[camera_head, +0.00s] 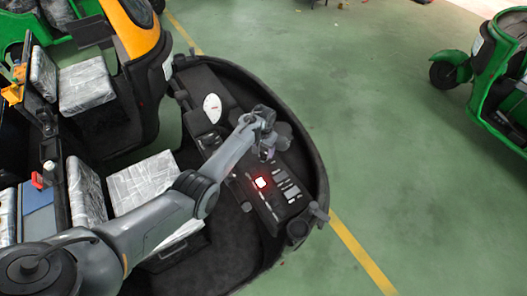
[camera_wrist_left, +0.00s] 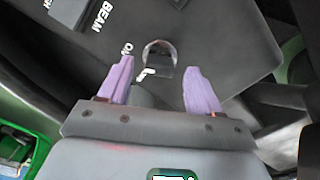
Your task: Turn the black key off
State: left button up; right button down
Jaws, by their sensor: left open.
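My left gripper (camera_head: 266,150) is over the dark dashboard of the rickshaw in the head view. In the left wrist view my left gripper (camera_wrist_left: 158,64) is open, its two purple fingers apart on either side of a round silver-rimmed key switch (camera_wrist_left: 160,53). White lettering is printed on the black panel around the switch, partly covered by the left finger. A dark shape lies between the fingers below the switch; I cannot tell whether it is the black key. In the head view the key is too small or hidden behind the gripper. My right gripper is not in view.
The dashboard panel (camera_head: 280,190) has a red-glowing light (camera_head: 261,183) and several pale switches beside my gripper. A white round gauge (camera_head: 212,108) is further left. Plastic-wrapped seats (camera_head: 145,180) lie beneath my arm.

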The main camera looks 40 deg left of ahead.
pick_arm(q)
jog(key=shift+f, duration=0.65)
